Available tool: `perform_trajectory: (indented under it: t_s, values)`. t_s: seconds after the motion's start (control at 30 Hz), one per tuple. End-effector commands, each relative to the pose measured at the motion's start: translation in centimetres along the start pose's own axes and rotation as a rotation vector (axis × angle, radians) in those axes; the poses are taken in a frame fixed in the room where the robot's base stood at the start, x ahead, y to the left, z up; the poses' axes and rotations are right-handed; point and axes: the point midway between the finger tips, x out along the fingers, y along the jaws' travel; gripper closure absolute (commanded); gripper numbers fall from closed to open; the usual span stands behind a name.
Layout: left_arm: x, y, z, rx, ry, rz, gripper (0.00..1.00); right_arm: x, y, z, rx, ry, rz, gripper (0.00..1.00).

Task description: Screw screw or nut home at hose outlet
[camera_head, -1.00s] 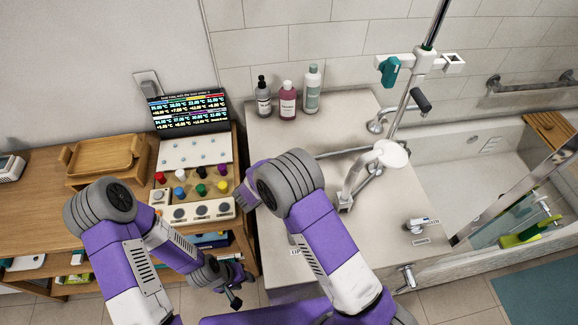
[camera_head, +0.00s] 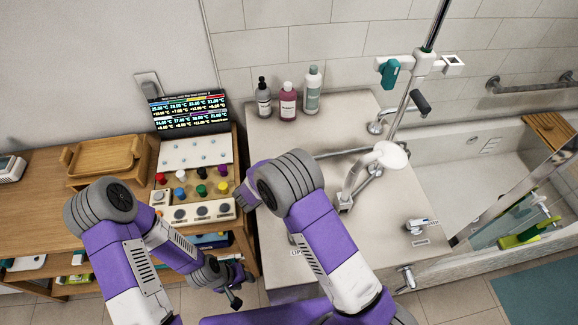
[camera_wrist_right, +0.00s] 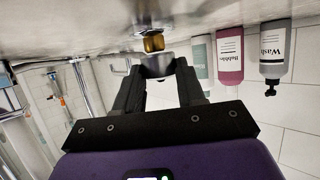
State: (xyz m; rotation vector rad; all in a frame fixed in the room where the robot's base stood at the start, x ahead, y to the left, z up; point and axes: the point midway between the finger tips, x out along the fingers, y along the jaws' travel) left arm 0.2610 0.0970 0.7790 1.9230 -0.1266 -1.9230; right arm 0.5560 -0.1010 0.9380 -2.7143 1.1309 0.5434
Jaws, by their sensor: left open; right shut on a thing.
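In the right wrist view, which looks upside down, my right gripper (camera_wrist_right: 158,70) is shut on a short grey metal nut-like piece (camera_wrist_right: 155,62). A brass fitting (camera_wrist_right: 153,42) sits at the grey counter surface, in line with the held piece and very close to it. I cannot tell whether the two touch or are threaded together. In the head view my right arm hides this gripper, the held piece and the fitting. My left gripper (camera_head: 231,288) is open and empty, low beside the wooden shelf and away from the counter.
Three bottles (camera_head: 287,101) stand at the back of the counter (camera_head: 340,118). A tap and shower hose (camera_head: 352,180) stand right of my right arm. A panel with coloured knobs (camera_head: 195,185) and a display (camera_head: 188,110) are on the left. A bathtub (camera_head: 460,170) lies to the right.

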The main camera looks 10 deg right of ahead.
Motion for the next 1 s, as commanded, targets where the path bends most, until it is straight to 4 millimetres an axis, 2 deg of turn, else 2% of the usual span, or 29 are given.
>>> perform_trajectory:
  t_s: [1.0]
  values:
    - [0.01, 0.00, 0.00, 0.000, 0.000, 0.000, 0.57, 0.18, -0.02, 0.42, 0.000, 0.000, 0.000, 1.00]
